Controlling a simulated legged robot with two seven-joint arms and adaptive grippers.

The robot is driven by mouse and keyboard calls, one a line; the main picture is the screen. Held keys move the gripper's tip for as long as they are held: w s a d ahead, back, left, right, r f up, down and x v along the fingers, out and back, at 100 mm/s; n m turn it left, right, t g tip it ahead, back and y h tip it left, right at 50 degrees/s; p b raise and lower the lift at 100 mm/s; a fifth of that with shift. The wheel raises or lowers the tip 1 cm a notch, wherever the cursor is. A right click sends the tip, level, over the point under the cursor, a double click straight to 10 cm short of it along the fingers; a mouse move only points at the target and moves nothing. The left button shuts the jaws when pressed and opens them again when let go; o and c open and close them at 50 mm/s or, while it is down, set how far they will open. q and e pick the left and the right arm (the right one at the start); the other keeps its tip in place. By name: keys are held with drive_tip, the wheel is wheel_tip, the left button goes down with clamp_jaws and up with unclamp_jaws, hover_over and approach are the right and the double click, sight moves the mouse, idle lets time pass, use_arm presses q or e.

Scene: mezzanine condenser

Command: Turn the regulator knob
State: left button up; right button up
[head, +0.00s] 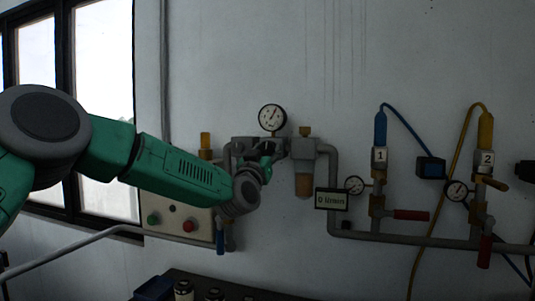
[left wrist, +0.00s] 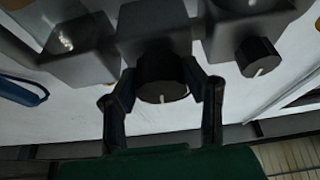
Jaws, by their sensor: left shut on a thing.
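The regulator knob (left wrist: 162,90) is a dark round knob with a short pale mark on its rim, under a grey block in the left wrist view. My left gripper (left wrist: 163,82) is shut on it, one finger on each side. In the head view my left gripper (head: 266,168) is at the grey regulator assembly (head: 300,147), below a round white gauge (head: 272,118). The knob is hidden there behind the gripper. A second dark knob (left wrist: 258,57) with a pale mark sits to the right in the left wrist view, apart from the fingers. My right gripper is out of view.
A panel (head: 170,215) with green and red buttons is below my left arm. A filter bowl (head: 303,184), grey pipes and a small sign (head: 331,199) are to the right. Valves with red handles (head: 410,215) stand farther right. A window is at left.

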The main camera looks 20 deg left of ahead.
use_arm(q)
drive_tip(key=shift+d+f, duration=0.1)
drive_tip(key=shift+f, duration=0.15)
idle(0.5)
drive_tip(key=o, duration=1.1)
drive_tip(key=shift+o, duration=0.2)
drive_tip(key=shift+s+r, duration=0.2)
drive_tip(key=v, duration=1.2)
